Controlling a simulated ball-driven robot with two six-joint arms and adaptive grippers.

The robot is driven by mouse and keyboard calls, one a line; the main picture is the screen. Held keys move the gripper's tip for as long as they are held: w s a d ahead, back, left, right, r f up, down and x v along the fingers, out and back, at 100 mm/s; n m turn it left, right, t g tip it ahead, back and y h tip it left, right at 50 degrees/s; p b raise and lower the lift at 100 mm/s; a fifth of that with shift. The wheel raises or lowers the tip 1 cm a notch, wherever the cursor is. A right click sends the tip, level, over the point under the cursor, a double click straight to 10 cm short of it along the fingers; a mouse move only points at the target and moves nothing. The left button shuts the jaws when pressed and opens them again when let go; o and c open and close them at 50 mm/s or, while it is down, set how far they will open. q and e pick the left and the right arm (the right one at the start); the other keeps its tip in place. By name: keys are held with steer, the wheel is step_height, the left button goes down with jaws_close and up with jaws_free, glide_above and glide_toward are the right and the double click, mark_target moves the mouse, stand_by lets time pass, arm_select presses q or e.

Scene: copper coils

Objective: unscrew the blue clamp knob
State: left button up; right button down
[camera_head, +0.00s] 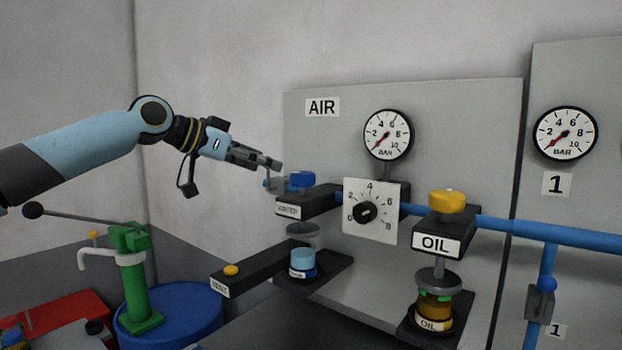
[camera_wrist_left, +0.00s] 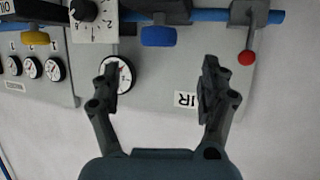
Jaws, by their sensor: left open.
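The blue clamp knob (camera_head: 299,180) sits on top of a black block labelled WATER or similar (camera_head: 318,201) on the AIR panel. In the left wrist view, which is upside down, the blue knob (camera_wrist_left: 158,37) shows beyond the fingertips, roughly centred between them. My left gripper (camera_head: 274,173) comes from the left, with its fingers close to the knob in the head view. In the left wrist view the left gripper (camera_wrist_left: 158,72) is open, its fingers wide apart with nothing between them. Whether a finger touches the knob I cannot tell. My right gripper is not in view.
A dial (camera_head: 366,212) and a yellow knob (camera_head: 447,201) on the OIL block sit right of the blue knob. A cup with blue content (camera_head: 303,262) hangs below. A red ball-ended lever (camera_wrist_left: 247,57) shows in the wrist view. A green pump (camera_head: 138,285) stands lower left.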

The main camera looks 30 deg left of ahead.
mark_target(296, 173)
arm_select(q)
steer(key=p+x, duration=0.3)
steer(key=x, duration=0.7)
steer(key=shift+d+r, duration=0.1)
steer(key=shift+w+d+f, duration=0.25)
steer(key=shift+w, duration=0.05)
steer(key=shift+c, duration=1)
steer(key=c, duration=0.7)
steer(key=shift+c, duration=1.4)
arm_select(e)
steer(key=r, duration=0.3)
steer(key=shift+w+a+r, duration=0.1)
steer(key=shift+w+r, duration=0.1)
